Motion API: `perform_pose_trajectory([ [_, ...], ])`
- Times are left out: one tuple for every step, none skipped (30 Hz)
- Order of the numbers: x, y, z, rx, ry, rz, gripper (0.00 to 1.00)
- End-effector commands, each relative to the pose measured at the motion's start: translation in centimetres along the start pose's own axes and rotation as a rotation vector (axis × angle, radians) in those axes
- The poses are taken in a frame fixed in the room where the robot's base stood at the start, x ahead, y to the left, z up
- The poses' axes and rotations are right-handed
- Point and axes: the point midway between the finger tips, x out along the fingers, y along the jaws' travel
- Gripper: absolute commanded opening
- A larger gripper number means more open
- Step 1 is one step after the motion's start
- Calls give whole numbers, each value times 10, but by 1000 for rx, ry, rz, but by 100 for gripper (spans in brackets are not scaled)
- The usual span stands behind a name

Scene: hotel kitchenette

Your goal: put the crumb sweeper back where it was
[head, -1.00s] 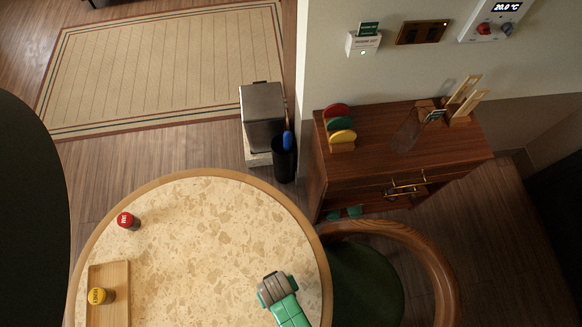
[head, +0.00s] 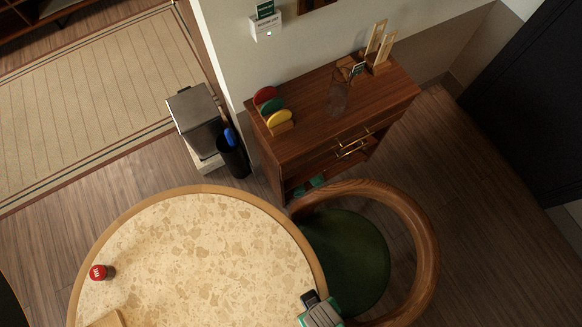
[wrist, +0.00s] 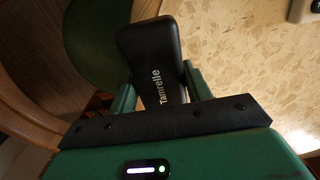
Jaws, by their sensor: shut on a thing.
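The crumb sweeper, a dark block-shaped thing with pale lettering (wrist: 152,55), is between the fingers of my gripper (wrist: 157,84) in the wrist view. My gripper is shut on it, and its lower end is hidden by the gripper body. In the head view my gripper (head: 318,312) is at the bottom, at the right edge of the round table, with the dark end of the sweeper (head: 310,298) showing. I cannot tell whether the sweeper touches anything below it.
The round speckled table (head: 200,255) is mostly clear, with a red-capped jar (head: 102,272) at left and a wooden tray corner (head: 107,319). A chair with green seat (head: 350,260) stands right. Beyond are a wooden cabinet (head: 300,150), bin (head: 195,115) and dark holder (head: 233,160).

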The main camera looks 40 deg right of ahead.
Motion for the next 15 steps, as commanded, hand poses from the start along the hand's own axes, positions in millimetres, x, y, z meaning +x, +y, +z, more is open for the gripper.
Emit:
perform_pose_trajectory([
  [0,-5,-15,-1,6,-2,24],
  [0,-9,-24,-1,7,-2,24],
  [2,-13,-37,-1,8,-3,24],
  [2,-17,-46,-1,7,-2,24],
  [3,-20,-55,-1,6,-2,24],
  [5,-24,-67,-1,6,-2,24],
  [5,-28,-76,-2,7,-2,24],
  [6,-31,-85,-2,6,-2,24],
  [8,-35,-96,-1,5,-1,24],
  [8,-38,-103,-1,5,-1,24],
  [10,-41,-110,-1,4,-1,24],
  [10,-44,-118,-1,4,0,24],
  [11,-46,-123,-1,4,0,24],
  [12,-47,-126,-1,3,0,24],
  [12,-48,-130,-1,3,0,24],
])
